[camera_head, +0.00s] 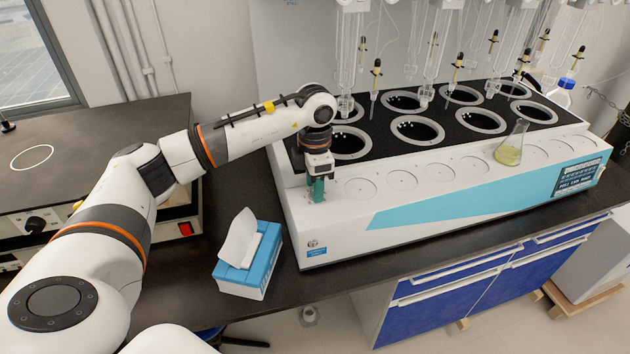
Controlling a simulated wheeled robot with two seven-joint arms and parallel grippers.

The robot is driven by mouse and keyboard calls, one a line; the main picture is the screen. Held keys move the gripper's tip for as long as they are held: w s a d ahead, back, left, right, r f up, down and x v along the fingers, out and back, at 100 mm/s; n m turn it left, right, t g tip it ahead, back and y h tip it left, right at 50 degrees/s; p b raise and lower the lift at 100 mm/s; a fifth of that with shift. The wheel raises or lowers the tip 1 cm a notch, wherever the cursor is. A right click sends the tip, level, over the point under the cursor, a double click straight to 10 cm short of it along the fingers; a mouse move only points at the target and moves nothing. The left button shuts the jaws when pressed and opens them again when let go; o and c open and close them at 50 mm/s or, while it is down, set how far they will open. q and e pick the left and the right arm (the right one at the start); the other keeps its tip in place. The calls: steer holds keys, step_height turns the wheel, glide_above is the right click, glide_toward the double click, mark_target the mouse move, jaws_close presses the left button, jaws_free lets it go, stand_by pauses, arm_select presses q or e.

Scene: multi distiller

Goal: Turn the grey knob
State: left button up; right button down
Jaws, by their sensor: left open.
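The white multi distiller (430,215) stands on the dark bench, with a row of round wells on its black top. A small round grey knob (314,244) sits low on the left end of its front face, above a blue label. My left gripper (317,192) is open and points down at the distiller's front left, above the knob and apart from it. Its green fingers show in front of the white front ledge; whether they touch the ledge I cannot tell. My right gripper is out of view.
A blue-and-white tissue box (250,262) stands on the bench left of the distiller's front. A flask with yellow liquid (510,150) stands on the ledge at right. Glassware hangs over the wells. A dark-topped device (90,135) is at left.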

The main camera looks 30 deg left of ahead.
arm_select(q)
steer(key=shift+c, duration=0.2)
jaws_close()
steer(key=shift+f+m, duration=0.1)
steer(key=shift+m, duration=0.2)
steer(key=shift+m+b, duration=0.8)
steer(key=m+b, duration=0.1)
steer(key=m, duration=0.1)
steer(key=shift+m, duration=0.4)
steer(key=m+b, duration=0.1)
steer(key=m, duration=0.2)
steer(key=shift+b, duration=0.35)
steer(key=shift+m+b, duration=0.4)
steer(key=shift+m, duration=0.9)
